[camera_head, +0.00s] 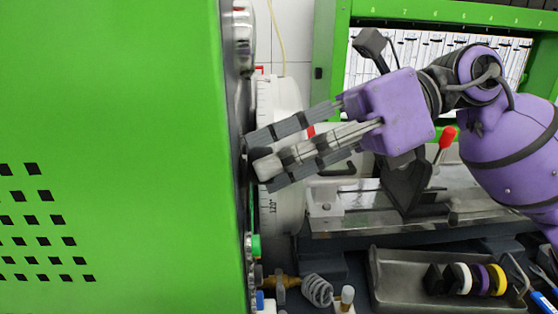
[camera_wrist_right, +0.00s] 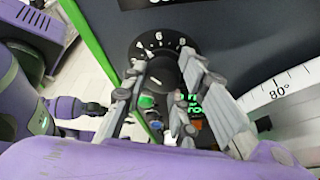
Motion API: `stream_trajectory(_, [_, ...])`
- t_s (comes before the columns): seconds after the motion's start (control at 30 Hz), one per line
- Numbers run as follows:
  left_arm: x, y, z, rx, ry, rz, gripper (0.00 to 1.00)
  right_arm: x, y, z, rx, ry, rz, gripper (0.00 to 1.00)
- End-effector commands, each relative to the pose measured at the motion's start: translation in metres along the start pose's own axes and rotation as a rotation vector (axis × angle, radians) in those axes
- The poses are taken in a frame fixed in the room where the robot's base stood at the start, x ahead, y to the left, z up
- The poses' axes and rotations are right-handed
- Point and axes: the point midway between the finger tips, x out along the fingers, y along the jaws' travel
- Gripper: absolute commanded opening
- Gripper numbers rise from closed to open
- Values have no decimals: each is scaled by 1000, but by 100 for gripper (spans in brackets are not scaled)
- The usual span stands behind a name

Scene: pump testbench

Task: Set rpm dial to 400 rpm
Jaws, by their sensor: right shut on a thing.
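The rpm dial (camera_wrist_right: 162,43) is a round black dial with white numbers on the dark panel, at the top middle of the right wrist view. I can read 4, 6 and 8 along its upper edge. Its black knob (camera_wrist_right: 166,72) sits between the fingers of my right gripper (camera_wrist_right: 165,78), which is shut on it. In the head view my right gripper (camera_head: 254,157) reaches left to the panel side of the green cabinet, where the dial is hidden edge-on. My left gripper is not in view.
The green cabinet (camera_head: 110,220) fills the left. A white scaled drum (camera_head: 285,215) stands close beside the fingers. Below are small buttons and a coiled hose (camera_head: 317,290). A grey tray (camera_head: 400,298) with coloured rings lies at lower right, near a red-knobbed lever (camera_head: 447,137).

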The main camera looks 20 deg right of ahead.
Motion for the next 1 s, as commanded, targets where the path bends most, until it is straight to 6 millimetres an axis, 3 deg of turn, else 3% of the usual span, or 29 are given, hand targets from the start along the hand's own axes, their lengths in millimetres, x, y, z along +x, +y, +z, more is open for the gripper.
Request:
stream_trajectory(0.67, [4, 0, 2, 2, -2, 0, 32, -1, 4, 3, -65, -8, -20, 1])
stream_trajectory(0.7, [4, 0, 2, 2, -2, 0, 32, -1, 4, 3, -65, -8, -20, 30])
stream_trajectory(0.77, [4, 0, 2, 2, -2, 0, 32, -1, 4, 3, -65, -7, -20, 37])
stream_trajectory(1.0, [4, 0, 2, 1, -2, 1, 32, 0, 2, 1, -62, -3, -22, 40])
